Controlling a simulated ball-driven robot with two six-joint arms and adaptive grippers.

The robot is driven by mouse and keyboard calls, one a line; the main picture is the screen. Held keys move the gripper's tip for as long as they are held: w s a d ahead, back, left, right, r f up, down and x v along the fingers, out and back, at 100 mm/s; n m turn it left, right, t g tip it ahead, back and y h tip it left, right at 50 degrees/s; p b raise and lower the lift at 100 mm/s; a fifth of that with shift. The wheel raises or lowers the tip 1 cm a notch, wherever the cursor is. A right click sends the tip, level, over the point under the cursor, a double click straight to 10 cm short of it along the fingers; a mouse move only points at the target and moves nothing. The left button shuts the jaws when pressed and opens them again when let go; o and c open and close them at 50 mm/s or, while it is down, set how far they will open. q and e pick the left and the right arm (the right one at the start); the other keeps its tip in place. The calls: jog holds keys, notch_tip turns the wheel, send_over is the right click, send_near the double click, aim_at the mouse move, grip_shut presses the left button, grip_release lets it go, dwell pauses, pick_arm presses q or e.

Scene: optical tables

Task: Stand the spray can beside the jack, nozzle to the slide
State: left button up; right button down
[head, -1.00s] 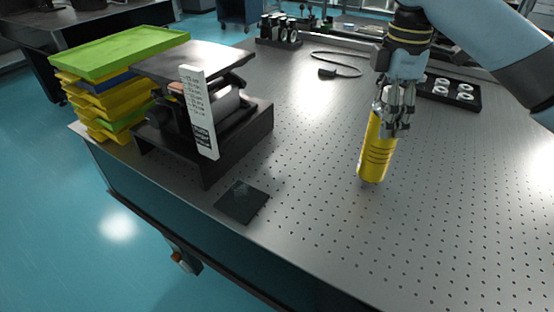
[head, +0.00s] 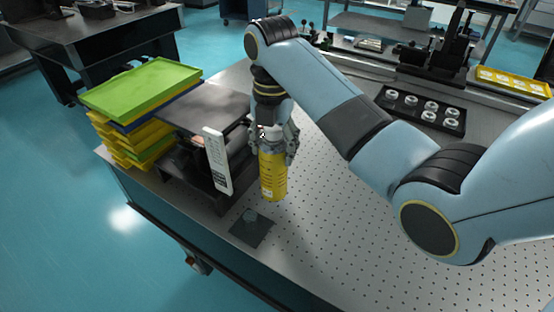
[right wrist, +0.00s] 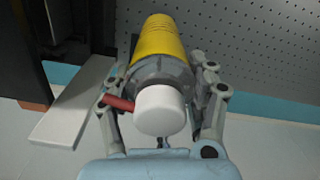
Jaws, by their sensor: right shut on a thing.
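My right gripper (head: 275,146) is shut on the upper part of the yellow spray can (head: 273,176) in the head view. The can is nearly upright, just right of the black jack (head: 205,172), which has a flat dark top plate and a white labelled strip (head: 216,160) on its front. I cannot tell if the can's base touches the table. In the right wrist view the fingers flank the grey shoulder of the can (right wrist: 157,45); its white cap (right wrist: 160,110) faces the camera, and a red nozzle tube (right wrist: 118,103) points left. My left gripper is not in view.
A dark square pad (head: 252,228) lies on the perforated table (head: 330,235) in front of the can. Stacked yellow and green trays (head: 140,88) stand left of the jack. A black holder with white rings (head: 420,107) and a black slide-like device (head: 440,62) are farther back.

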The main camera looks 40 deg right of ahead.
notch_tip(320, 180, down, 6)
jog(key=w+d, duration=0.2)
jog(key=shift+w+d+f, duration=0.15)
jog(key=shift+w+d, duration=0.2)
jog(key=shift+d, duration=0.05)
jog(key=shift+f, duration=0.1)
jog(key=shift+c, duration=1.9)
grip_release()
notch_tip(320, 180, up, 12)
jog(key=shift+s, duration=0.1)
